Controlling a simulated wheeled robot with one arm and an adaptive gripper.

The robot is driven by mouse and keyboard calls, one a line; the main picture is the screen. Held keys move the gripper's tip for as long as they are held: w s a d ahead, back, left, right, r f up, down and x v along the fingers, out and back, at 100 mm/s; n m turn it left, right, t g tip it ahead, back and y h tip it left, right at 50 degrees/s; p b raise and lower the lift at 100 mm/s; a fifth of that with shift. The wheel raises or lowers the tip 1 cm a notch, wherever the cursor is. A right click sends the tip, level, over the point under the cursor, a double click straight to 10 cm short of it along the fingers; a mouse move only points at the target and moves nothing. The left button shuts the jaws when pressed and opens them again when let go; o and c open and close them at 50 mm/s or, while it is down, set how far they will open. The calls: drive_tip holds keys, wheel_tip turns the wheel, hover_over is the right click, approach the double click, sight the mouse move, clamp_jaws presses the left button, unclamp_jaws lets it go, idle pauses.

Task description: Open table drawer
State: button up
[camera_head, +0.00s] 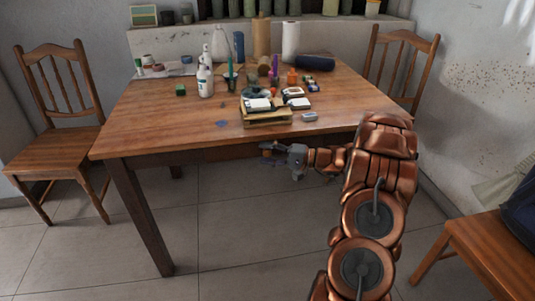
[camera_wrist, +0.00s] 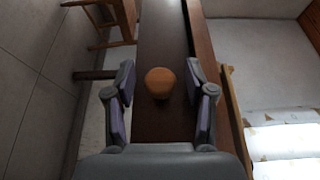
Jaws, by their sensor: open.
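The wooden table (camera_head: 150,125) stands in the middle of the head view. Its drawer front (camera_wrist: 160,125) is a dark brown panel running up the middle of the wrist view, with a round orange-brown wooden knob (camera_wrist: 160,82). My gripper (camera_wrist: 160,88) is open, with one finger on each side of the knob and visible gaps between. In the head view my gripper (camera_head: 271,155) is at the table's front side, just below the tabletop edge. I cannot tell from these views whether the drawer is fully closed.
Bottles, a paper roll (camera_head: 290,42), a stacked tray (camera_head: 267,122) and small items crowd the tabletop. Wooden chairs stand left (camera_head: 60,130) and behind right (camera_head: 405,60). A wooden seat (camera_head: 480,250) is at the lower right. The tiled floor (camera_head: 240,230) before the table is clear.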

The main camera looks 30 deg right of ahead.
clamp_jaws()
idle(0.6)
